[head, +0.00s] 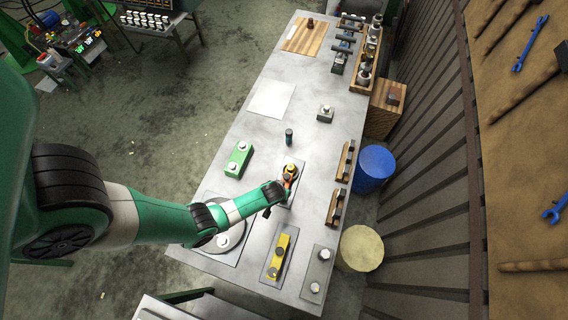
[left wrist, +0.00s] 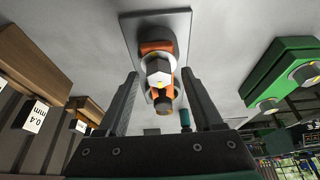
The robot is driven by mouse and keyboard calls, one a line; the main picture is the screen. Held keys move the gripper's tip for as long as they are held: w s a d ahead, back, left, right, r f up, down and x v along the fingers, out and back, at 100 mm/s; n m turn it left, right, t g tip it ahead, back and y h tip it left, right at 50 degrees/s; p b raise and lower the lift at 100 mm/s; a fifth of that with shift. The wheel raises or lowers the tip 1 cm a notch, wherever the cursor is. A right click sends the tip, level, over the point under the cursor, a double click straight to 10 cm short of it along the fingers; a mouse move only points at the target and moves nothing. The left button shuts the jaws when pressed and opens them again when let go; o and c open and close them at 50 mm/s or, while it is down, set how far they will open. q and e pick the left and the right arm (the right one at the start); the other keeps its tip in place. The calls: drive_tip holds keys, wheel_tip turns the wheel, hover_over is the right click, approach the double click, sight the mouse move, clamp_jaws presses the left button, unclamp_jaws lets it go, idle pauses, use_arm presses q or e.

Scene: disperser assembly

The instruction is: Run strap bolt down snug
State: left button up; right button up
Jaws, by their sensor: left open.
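An orange strap (left wrist: 153,47) stands on a grey plate (left wrist: 181,22) in the left wrist view. A silver hex bolt head (left wrist: 158,70) faces the camera on it, and a second metal round part shows just below. In the head view the orange and yellow strap assembly (head: 290,170) sits mid-table. My left gripper (left wrist: 160,76) is open, with one finger on each side of the bolt head and visible gaps to it. In the head view the left gripper (head: 284,188) reaches the assembly from the left and partly covers it. Whether the bolt is seated is hidden.
A green block with bolts (head: 238,159) lies to the left, a small dark green cylinder (head: 289,136) above. A yellow block (head: 279,254) and a grey plate (head: 318,272) lie nearer. Wooden holders (head: 345,161) line the right edge. The table's upper middle is mostly clear.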

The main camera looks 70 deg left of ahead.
use_arm(q)
drive_tip(key=shift+f, duration=0.1)
clamp_jaws()
idle(0.3)
